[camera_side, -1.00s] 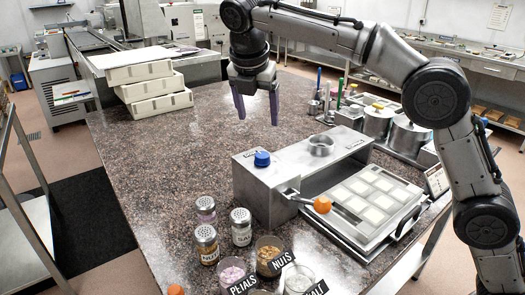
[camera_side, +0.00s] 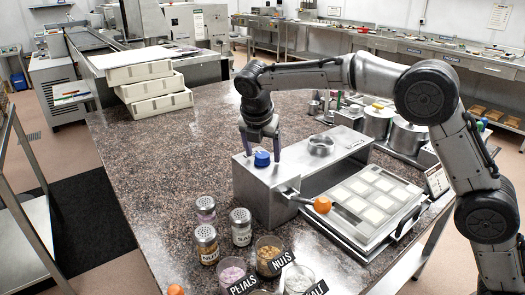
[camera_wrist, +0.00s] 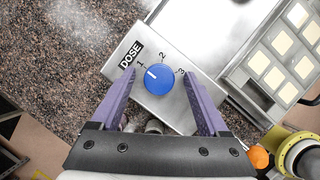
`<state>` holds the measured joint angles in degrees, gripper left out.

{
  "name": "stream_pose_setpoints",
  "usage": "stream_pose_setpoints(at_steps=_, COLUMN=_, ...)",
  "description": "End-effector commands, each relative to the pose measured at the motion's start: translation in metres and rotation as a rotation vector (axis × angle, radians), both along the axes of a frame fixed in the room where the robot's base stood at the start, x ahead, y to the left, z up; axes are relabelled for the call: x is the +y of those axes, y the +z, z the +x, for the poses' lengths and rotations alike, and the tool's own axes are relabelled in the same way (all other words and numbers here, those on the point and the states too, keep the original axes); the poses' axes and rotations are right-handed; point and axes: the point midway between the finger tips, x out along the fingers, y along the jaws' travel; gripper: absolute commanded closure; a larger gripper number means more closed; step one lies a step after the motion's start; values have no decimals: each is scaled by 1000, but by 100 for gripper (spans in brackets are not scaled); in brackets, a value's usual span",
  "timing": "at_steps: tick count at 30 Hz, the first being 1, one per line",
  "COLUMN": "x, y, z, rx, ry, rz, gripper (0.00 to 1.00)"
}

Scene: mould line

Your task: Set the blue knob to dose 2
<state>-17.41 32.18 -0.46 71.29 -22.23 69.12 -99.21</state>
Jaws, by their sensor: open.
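The blue knob (camera_side: 262,158) sits on top of the steel dosing box (camera_side: 270,195). In the wrist view the blue knob (camera_wrist: 160,78) has a white pointer line aimed at its upper left, towards the printed 1. The marks 1, 2 and 3 run around it beside a DOSE label (camera_wrist: 131,55). My gripper (camera_side: 261,150) is open just above the knob. In the wrist view its purple fingers (camera_wrist: 158,76) stand on either side of the knob, with gaps between. I cannot tell from the pictures whether the fingertips reach down to the knob's height.
A tray of white squares (camera_side: 340,238) lies right of the box, with an orange-knobbed lever (camera_side: 322,204) at its edge. Shaker jars (camera_side: 206,243) and labelled cups stand in front. Steel pots (camera_side: 408,136) stand behind.

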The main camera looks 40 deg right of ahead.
Motion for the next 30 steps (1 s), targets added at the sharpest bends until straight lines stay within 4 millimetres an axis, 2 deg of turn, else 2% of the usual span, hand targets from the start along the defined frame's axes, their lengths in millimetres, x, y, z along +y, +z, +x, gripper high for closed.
stream_pose_setpoints(at_steps=7, x=0, y=-1, z=0, rx=0, ry=0, rz=0, gripper=22)
stream_pose_setpoints(at_steps=8, x=0, y=-1, z=0, rx=0, ry=0, rz=0, gripper=26)
stream_pose_setpoints(at_steps=20, x=0, y=0, z=0, rx=-1, ry=0, rz=0, gripper=98)
stream_pose_setpoints(at_steps=21, x=0, y=0, z=0, rx=-1, ry=0, rz=0, gripper=100)
stream_pose_setpoints(at_steps=30, x=0, y=0, z=1, rx=-3, ry=-32, rz=0, gripper=100)
